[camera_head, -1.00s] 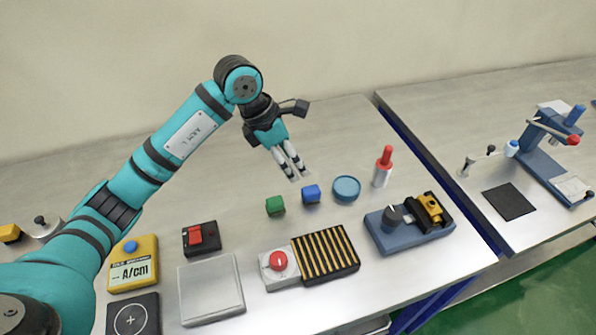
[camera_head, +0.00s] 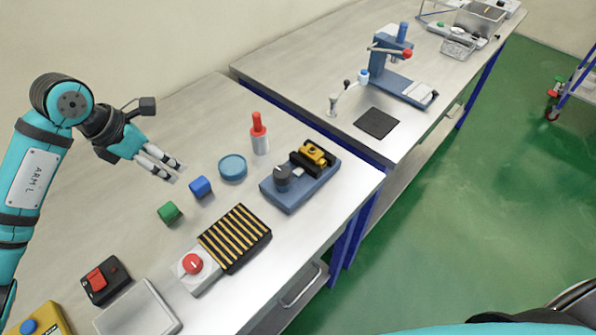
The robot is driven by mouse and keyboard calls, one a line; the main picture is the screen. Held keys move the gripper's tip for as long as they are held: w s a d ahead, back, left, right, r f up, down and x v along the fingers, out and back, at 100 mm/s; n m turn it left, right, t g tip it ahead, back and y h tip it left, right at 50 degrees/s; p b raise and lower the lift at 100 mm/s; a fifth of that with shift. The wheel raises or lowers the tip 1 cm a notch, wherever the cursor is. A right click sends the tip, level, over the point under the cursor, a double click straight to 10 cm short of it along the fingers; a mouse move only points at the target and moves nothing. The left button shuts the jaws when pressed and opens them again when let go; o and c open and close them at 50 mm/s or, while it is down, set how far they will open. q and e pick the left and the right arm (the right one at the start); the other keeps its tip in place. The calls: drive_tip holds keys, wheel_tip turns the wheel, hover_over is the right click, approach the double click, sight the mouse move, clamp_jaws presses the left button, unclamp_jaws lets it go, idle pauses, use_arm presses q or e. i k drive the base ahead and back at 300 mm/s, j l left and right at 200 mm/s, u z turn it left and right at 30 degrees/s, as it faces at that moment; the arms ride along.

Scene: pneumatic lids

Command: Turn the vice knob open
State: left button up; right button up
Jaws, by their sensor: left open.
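The vice (camera_head: 292,199) has a blue base and sits near the table's front right corner. Its dark round knob (camera_head: 282,178) stands at the left end of the base. A yellow part (camera_head: 316,153) sits between dark jaws at the other end. My left gripper (camera_head: 177,173) is open and empty, above the table to the left of the vice, apart from it. The right gripper is not in view.
A second table holds a blue press (camera_head: 397,82).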

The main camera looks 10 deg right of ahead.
sight(282, 176)
drive_tip(key=k+l, duration=0.2)
drive_tip(key=k, duration=0.25)
drive_tip(key=k+l, duration=0.2)
drive_tip(key=k, duration=0.3)
drive_tip(key=k+l, duration=0.2)
drive_tip(key=k, duration=0.25)
